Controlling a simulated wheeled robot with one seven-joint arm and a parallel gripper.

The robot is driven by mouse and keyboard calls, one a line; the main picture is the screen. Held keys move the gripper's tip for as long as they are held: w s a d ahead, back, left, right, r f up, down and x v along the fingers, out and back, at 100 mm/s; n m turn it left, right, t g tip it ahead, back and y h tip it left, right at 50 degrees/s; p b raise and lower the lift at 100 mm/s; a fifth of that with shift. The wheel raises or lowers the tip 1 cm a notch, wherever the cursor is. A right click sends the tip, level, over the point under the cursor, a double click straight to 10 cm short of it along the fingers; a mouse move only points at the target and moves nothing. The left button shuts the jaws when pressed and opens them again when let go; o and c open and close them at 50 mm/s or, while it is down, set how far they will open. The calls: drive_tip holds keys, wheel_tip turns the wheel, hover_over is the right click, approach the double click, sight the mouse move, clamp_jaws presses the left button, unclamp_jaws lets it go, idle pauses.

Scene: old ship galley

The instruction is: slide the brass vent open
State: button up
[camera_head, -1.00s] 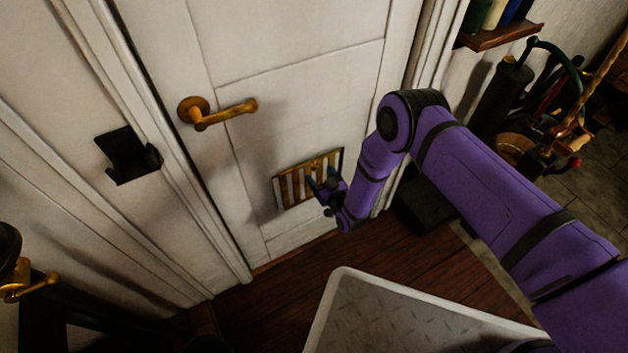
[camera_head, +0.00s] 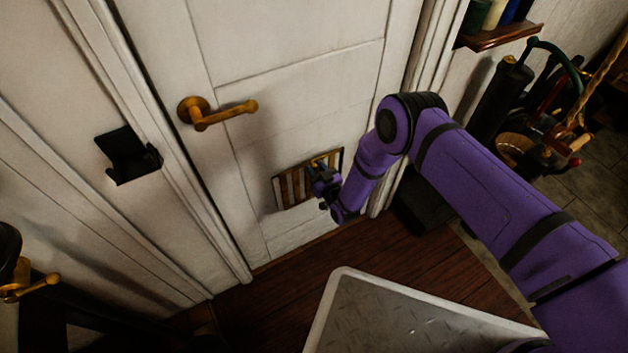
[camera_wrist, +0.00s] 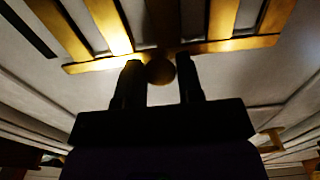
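The brass vent (camera_head: 287,189) is a slatted plate low on the white door, with dark gaps between its bars. In the wrist view its bars and lower rim (camera_wrist: 225,45) fill the top. In the wrist view my gripper (camera_wrist: 160,78) is open, with one dark finger on each side of the knob and visible gaps between. I cannot tell how deep the knob sits between the fingers.
A brass lever handle (camera_head: 222,113) sticks out of the door above the vent. A black holder (camera_head: 128,156) is on the wall at left. A black box (camera_head: 425,212) stands on the floor right of the door. A shelf (camera_head: 500,38) and tools are at upper right.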

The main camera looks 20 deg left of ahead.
drive_tip(key=shift+s, duration=0.1)
idle(0.3)
drive_tip(key=shift+s+a, duration=0.85)
drive_tip(key=shift+s, duration=0.05)
drive_tip(key=o, duration=1.2)
drive_tip(key=shift+c, duration=0.2)
drive_tip(key=v, duration=1.1)
